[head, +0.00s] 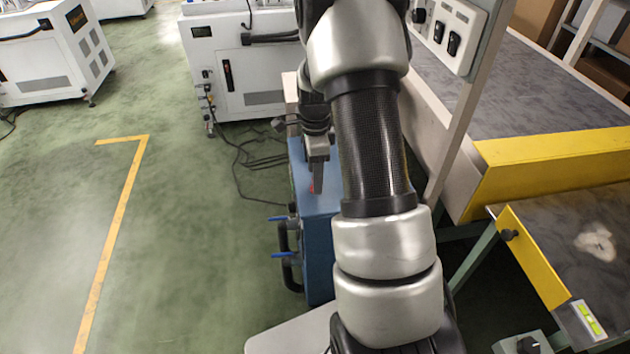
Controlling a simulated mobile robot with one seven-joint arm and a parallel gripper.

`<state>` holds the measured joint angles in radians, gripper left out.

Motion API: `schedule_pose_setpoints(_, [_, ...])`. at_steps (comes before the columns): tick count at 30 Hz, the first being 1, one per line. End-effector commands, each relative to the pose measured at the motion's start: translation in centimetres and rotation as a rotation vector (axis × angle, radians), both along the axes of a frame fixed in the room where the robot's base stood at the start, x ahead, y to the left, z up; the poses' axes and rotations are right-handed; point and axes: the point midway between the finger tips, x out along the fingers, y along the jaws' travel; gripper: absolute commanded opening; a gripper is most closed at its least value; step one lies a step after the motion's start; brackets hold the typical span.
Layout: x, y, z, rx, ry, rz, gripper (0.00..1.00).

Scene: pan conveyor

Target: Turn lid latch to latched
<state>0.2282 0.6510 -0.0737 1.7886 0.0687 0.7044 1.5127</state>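A blue case (318,240) stands on the floor behind my arm, and much of it is hidden by the arm. My gripper (317,190) points down at the case's top, seen from the side. A small red part (312,188) shows beside the fingertips; I cannot tell whether it is the lid latch or whether the fingers touch it. The finger gap is not visible. Two blue levers, one upper (278,218) and one lower (281,254), stick out on the case's left side near a black handle (288,262).
To the right are a conveyor with a yellow side panel (555,170), a lower table (570,235) and a post with a switch box (450,35). White machines (245,75) stand behind, with black cables (245,160) on the floor. The green floor at left is open.

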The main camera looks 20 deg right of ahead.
Motion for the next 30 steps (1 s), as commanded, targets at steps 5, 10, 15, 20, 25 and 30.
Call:
schedule_pose_setpoints(5, [0.00, 0.03, -1.55, 0.000, 0.000, 0.001, 0.56])
schedule_pose_setpoints(10, [0.00, 0.03, -1.76, 0.000, 0.000, 0.001, 0.56])
schedule_pose_setpoints(15, [0.00, 0.03, -1.74, 0.000, 0.000, 0.001, 0.53])
schedule_pose_setpoints(20, [0.00, 0.03, -1.73, 0.000, 0.000, 0.001, 0.26])
schedule_pose_setpoints(25, [0.00, 0.03, -1.72, 0.000, 0.000, 0.003, 0.15])
schedule_pose_setpoints(30, [-0.01, 0.03, -1.68, 0.000, 0.000, 0.028, 0.15])
